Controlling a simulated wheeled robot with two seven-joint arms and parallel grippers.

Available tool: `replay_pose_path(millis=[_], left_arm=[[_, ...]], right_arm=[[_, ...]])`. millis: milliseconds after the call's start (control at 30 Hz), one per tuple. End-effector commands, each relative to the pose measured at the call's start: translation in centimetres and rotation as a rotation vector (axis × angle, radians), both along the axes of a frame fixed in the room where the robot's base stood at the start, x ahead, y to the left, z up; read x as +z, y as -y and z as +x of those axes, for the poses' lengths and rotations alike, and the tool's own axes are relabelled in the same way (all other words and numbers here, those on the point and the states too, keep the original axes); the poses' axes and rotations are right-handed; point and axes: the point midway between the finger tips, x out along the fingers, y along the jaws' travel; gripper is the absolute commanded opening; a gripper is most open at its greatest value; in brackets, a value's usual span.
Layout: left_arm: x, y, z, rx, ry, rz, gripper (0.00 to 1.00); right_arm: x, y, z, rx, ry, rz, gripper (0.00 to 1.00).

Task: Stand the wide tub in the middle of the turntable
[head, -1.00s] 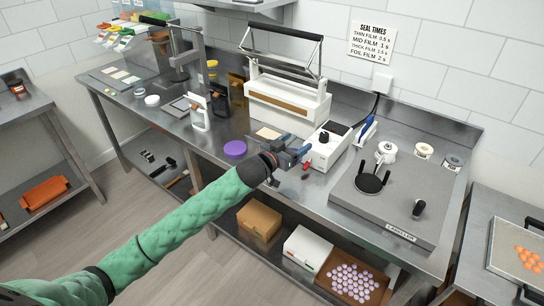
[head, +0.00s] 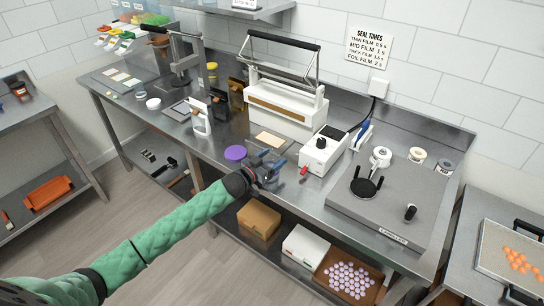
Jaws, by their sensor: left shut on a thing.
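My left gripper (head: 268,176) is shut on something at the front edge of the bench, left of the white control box. What it holds is mostly hidden by the dark fingers; it seems to be the wide tub, but its shape is not clear. The turntable (head: 363,187) is a small black disc on the grey labeller (head: 390,205) at the right, with dark upright parts on it. It carries no tub. The gripper is well to the left of it. My right gripper is not in view.
A purple disc (head: 235,153) lies on the bench just left of my gripper. The white control box (head: 322,152) with a red-tipped part and the bag sealer (head: 285,103) stand behind it. White rolls (head: 381,157) stand at the labeller's back. Boxes (head: 259,218) sit on the lower shelf.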

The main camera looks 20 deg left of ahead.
Motion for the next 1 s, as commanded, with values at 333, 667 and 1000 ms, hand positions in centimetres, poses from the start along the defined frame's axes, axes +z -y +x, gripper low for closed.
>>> replay_pose_path(millis=[333,667,1000], left_arm=[[-0.5,0.0,0.0,0.000,0.001,0.000,0.47],[-1.0,0.0,0.0,0.000,0.000,-0.001,0.47],[-0.9,0.0,0.0,0.000,0.000,0.000,0.92]], right_arm=[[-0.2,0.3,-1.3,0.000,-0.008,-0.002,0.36],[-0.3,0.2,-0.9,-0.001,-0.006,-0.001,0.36],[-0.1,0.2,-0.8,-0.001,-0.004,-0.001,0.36]])
